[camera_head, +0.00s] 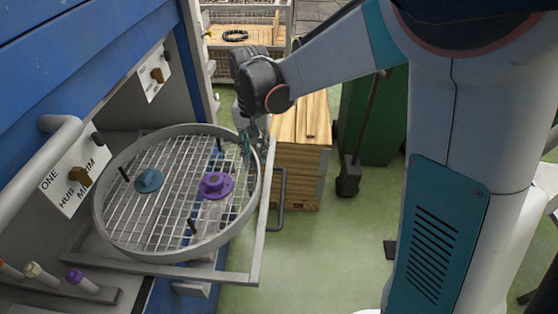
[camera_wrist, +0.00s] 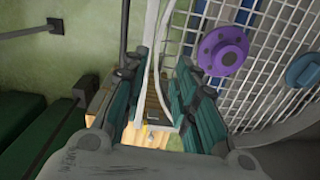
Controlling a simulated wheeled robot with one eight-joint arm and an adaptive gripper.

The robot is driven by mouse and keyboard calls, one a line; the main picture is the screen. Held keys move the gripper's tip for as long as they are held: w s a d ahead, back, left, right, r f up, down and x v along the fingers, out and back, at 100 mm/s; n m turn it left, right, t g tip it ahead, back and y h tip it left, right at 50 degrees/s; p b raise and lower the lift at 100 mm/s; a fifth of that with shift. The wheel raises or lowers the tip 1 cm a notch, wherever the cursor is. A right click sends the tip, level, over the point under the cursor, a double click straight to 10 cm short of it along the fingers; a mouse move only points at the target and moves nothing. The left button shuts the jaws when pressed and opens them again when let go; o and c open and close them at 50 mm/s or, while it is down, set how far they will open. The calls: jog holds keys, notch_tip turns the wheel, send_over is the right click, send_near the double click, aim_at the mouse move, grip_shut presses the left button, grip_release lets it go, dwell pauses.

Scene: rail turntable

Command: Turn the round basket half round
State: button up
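The round basket (camera_head: 104,226) is a grey ring with a wire mesh floor, resting on a grey frame. A blue hub (camera_head: 149,180) and a purple hub (camera_head: 216,185) lie on its mesh; the wrist view also shows the purple hub (camera_wrist: 222,50) and the blue hub (camera_wrist: 304,70). Several dark pegs (camera_head: 192,227) stand up from it. My gripper (camera_head: 253,148) is at the basket's upper right rim, pointing down. In the wrist view its teal fingers (camera_wrist: 162,62) are apart, with pale bars showing between them. I cannot tell whether either finger touches the rim.
The frame's outer bar (camera_head: 263,230) runs close beside the rim on the right. A blue wall with a sign (camera_head: 72,180) and pegs borders the left. A wooden crate (camera_head: 300,165) and green bin (camera_head: 372,125) stand behind. Green floor (camera_head: 310,260) is open at the front right.

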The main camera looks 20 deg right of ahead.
aim_at(259, 180)
jog(key=shift+n, duration=0.3)
jog(key=f+b, duration=0.2)
jog(key=f, duration=0.4)
jog(key=f+b, duration=0.2)
jog(key=f, duration=0.5)
jog(key=shift+w+d+f+b, duration=0.15)
jog(key=shift+w+f+b, duration=0.1)
jog(key=shift+b, duration=0.15)
grip_shut()
